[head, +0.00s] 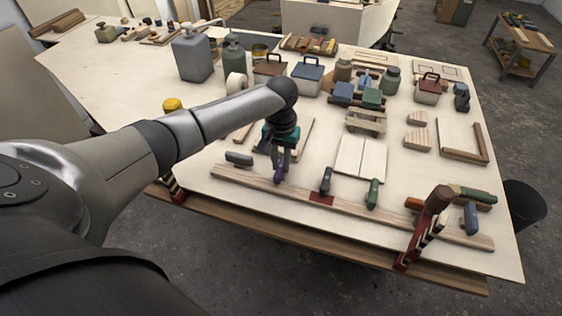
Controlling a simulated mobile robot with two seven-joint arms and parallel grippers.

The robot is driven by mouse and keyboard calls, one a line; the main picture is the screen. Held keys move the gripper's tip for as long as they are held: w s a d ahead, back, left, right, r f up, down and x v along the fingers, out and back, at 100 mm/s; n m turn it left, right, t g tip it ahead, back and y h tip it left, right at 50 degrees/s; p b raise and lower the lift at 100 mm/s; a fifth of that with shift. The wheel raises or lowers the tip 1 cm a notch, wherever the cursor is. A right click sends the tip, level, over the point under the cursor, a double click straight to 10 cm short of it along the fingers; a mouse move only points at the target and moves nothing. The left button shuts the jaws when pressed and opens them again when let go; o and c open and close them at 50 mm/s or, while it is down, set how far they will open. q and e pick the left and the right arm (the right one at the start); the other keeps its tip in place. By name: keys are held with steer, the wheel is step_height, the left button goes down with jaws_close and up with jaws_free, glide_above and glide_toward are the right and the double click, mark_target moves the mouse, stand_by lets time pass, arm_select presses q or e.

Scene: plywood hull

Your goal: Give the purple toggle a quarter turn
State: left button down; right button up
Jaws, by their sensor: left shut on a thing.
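The purple toggle (279,175) stands on a long wooden strip (345,203) near the front edge of the table. My left gripper (280,161) comes down from above and is shut on the purple toggle; its fingers hide the toggle's upper part. How far the toggle is turned cannot be made out. My right gripper is not in the head view.
Along the same strip are a grey toggle (239,159), a dark toggle (326,180) by a red patch, a green toggle (373,193) and a blue one (470,218). A clamp (425,228) stands at the front right. Cans, boxes and wood pieces crowd the table behind.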

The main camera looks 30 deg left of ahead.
arm_select(q)
steer(key=m+p, duration=0.3)
steer(key=shift+r+m+p, duration=0.2)
steer(key=shift+m+p, duration=0.1)
steer(key=m+p, duration=0.2)
steer(key=m, duration=0.2)
steer(key=shift+f+m, duration=0.1)
steer(key=shift+m, duration=0.2)
steer(key=m, duration=0.4)
steer(key=shift+w+p, duration=0.1)
steer(key=shift+p, duration=0.3)
steer(key=m, duration=0.5)
steer(key=c, duration=0.8)
jaws_free()
steer(key=shift+o, duration=0.2)
